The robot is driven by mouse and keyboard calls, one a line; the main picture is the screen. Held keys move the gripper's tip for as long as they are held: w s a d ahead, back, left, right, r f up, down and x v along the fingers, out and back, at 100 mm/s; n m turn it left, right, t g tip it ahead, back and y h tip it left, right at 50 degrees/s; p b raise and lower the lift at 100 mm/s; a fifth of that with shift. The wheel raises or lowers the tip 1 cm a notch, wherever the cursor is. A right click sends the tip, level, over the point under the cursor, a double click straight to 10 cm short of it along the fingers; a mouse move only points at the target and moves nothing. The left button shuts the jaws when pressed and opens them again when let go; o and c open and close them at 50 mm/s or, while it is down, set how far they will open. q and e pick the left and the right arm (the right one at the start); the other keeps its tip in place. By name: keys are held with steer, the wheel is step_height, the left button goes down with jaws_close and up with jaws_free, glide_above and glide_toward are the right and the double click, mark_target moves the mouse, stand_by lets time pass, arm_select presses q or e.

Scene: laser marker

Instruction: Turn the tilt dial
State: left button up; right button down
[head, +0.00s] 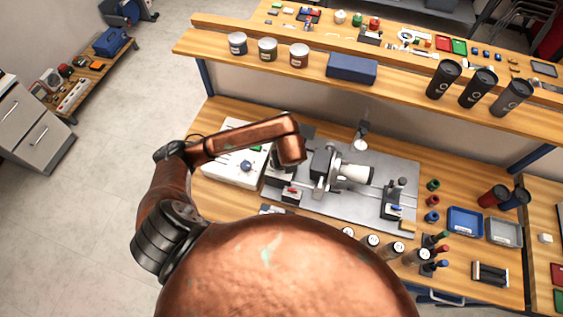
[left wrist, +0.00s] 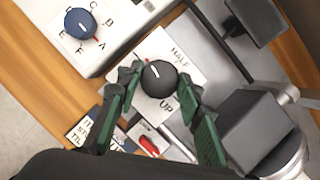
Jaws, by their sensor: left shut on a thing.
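The tilt dial is a round black knob (left wrist: 158,79) with a white pointer line on a white plate marked HALF and UP (left wrist: 178,112). Its pointer faces up and to the left in the left wrist view, away from the UP label. My left gripper (left wrist: 159,82) has its two green-black fingers on either side of the knob, closed on it. In the head view my left arm reaches over the machine (head: 335,170), and its end hides the knob and fingers. My right gripper is not in view.
A blue dial (left wrist: 80,23) with letters around it sits on a white box (head: 232,180) beside the knob. A red switch (left wrist: 149,145) lies close below the knob. A grey block (left wrist: 262,130) stands to the right. A shelf (head: 400,92) runs behind.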

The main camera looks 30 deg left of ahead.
arm_select(q)
steer(key=shift+n+g, duration=0.5)
steer(key=shift+n, duration=0.6)
steer(key=o, duration=1.1)
steer(key=shift+w+r+y, duration=0.1)
steer(key=shift+y, duration=0.2)
